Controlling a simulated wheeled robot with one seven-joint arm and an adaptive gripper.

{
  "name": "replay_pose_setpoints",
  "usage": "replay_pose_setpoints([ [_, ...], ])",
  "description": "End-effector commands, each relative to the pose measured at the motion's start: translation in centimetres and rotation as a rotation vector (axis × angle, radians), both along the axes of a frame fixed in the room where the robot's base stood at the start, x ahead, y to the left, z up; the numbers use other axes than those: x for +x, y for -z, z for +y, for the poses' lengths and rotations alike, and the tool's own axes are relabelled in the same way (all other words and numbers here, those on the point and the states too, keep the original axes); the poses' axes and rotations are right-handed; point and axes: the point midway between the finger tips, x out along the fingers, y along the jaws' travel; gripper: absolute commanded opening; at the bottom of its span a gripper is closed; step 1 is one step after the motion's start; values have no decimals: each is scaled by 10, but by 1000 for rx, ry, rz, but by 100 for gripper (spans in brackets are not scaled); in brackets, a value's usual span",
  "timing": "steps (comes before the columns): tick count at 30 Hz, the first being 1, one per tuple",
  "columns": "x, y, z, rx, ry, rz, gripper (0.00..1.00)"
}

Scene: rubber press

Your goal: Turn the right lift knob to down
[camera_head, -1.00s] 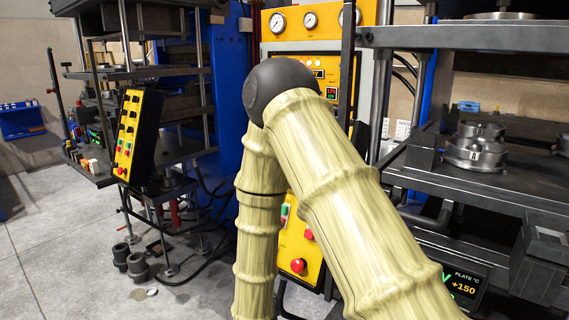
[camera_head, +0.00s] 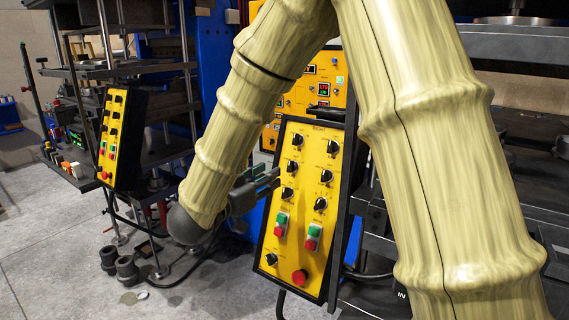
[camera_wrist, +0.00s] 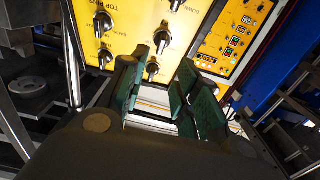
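The yellow control panel (camera_head: 305,185) stands tilted in a black frame. It has two columns of black knobs, such as the upper right knob (camera_head: 332,148) and the lower right knob (camera_head: 320,204). Its lettering is too small for me to tell which is the right lift knob. My gripper (camera_head: 266,179) is at the panel's left edge, near the left column. In the wrist view, its dark green fingers (camera_wrist: 166,82) are apart with a gap between them. A black knob (camera_wrist: 152,70) shows just beyond the fingertips, with another knob (camera_wrist: 162,38) farther out. I see no clear contact.
Green and red buttons (camera_head: 282,224) and a red emergency button (camera_head: 299,277) sit low on the panel. Another yellow panel (camera_head: 113,134) is on the press at left. Dark cylinders (camera_head: 127,269) stand on the floor. The right-hand press (camera_head: 520,45) is close behind my arm.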

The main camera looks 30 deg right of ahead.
Motion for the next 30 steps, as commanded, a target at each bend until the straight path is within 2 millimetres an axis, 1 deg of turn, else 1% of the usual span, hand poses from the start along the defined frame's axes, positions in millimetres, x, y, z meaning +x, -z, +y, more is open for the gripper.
replay_pose_setpoints([
  [9, 19, -1, -47, 3, 0, 1, 31],
  [15, 30, -1, -72, 1, -2, 0, 31],
  [21, 36, 0, -85, 1, -4, -1, 31],
  [30, 38, 1, -88, 1, -6, 0, 31],
])
